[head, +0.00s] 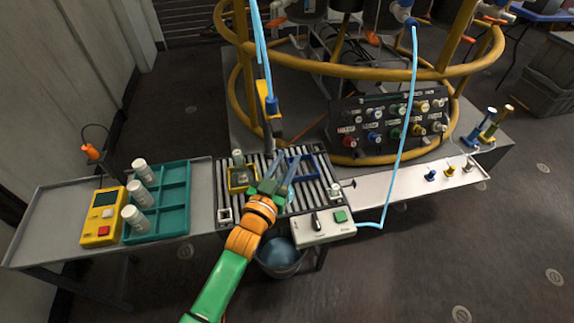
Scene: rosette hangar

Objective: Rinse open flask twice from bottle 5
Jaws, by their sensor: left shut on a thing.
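My left gripper (279,172) reaches over the slatted drain tray (315,202), with its fingers beside the blue square frame (314,163). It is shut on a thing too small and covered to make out. A yellow square frame (232,187) left of the fingers has a small pale object (242,178) in it, perhaps the flask. A small capped vessel (238,157) stands just behind that frame. Three white bottles (141,170) stand in the left column of the teal rack (174,204); their numbers are unreadable. My right gripper is out of view.
A yellow box with a red button (101,222) sits left of the rack. A white control box with a green button (322,226) is at the tray's front right. A bucket (279,262) stands below. A yellow ring frame (242,100) and valve panel (390,125) stand behind.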

